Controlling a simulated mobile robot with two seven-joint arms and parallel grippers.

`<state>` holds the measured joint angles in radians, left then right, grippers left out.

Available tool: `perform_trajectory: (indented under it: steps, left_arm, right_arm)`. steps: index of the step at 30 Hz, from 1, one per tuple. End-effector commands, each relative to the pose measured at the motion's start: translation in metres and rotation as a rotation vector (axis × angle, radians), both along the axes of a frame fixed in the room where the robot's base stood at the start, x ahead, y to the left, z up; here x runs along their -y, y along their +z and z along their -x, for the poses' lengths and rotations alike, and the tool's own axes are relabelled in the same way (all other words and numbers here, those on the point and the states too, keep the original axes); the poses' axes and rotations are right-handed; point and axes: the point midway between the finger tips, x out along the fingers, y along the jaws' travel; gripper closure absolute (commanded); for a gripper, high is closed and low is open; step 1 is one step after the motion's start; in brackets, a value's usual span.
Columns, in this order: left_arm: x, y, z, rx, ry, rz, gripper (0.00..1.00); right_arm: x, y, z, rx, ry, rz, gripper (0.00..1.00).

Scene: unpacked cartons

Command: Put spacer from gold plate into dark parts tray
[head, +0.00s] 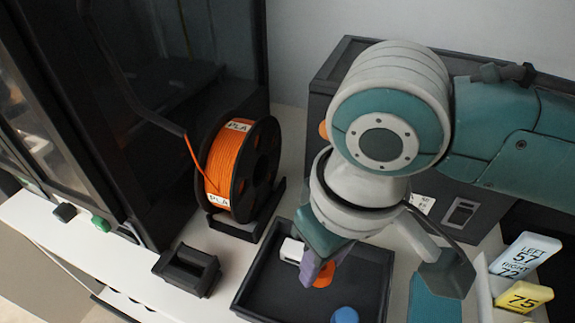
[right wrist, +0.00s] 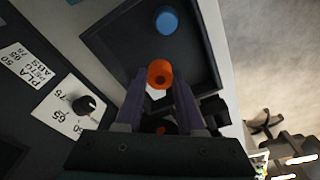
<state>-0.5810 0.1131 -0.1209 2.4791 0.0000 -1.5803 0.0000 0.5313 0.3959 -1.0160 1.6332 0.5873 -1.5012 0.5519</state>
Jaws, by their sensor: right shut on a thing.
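The dark parts tray (head: 262,275) lies on the white bench; its dark floor also shows in the right wrist view (right wrist: 125,38). My right gripper (head: 316,277) points down over the tray, its purple fingers shut on an orange spacer (head: 325,274). A white piece (head: 291,250) and a blue round piece (head: 345,315) are in the tray. Whether the spacer touches the tray floor I cannot tell. My left gripper and the gold plate are not in view.
An orange filament spool (head: 238,165) stands on a dark holder left of the tray. A black block (head: 188,270) lies in front of it. A dark box (head: 335,75) stands behind my right arm. Labelled white (head: 525,255) and yellow (head: 524,297) pieces stand at right.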

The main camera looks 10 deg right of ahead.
Motion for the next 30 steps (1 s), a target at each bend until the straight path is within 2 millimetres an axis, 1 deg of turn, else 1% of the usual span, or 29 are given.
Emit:
perform_trajectory:
  steps: [4, 7, 9, 15, 19, 20, 27, 28, 30]
  left_arm:
    - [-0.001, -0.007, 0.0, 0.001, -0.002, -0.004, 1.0]
    - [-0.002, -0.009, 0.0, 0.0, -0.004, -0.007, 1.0]
    - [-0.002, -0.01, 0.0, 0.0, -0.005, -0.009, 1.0]
    - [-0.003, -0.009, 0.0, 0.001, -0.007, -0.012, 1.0]
    - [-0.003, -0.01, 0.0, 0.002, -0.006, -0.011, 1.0]
    - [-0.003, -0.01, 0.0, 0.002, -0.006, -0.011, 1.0]
    - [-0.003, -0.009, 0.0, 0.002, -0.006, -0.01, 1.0]
    - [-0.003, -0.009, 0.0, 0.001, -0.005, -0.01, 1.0]
    - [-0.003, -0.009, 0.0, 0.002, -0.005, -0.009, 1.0]
  right_arm:
    - [0.0, -0.024, 0.001, -0.003, -0.001, 0.002, 1.0]
    - [0.0, -0.035, 0.001, -0.001, 0.0, 0.002, 1.0]
    - [0.0, -0.038, 0.0, 0.0, 0.001, 0.002, 1.0]
    - [0.0, -0.037, 0.0, 0.0, 0.001, 0.001, 1.0]
    - [0.0, -0.04, 0.0, -0.001, 0.0, 0.001, 1.0]
    - [0.0, -0.041, 0.0, -0.001, 0.001, 0.0, 0.61]
    - [0.0, -0.04, 0.0, 0.0, 0.0, 0.001, 0.34]
    - [0.0, -0.04, 0.0, 0.0, 0.0, 0.001, 0.33]
    - [0.0, -0.04, 0.0, 0.0, 0.0, 0.001, 0.33]
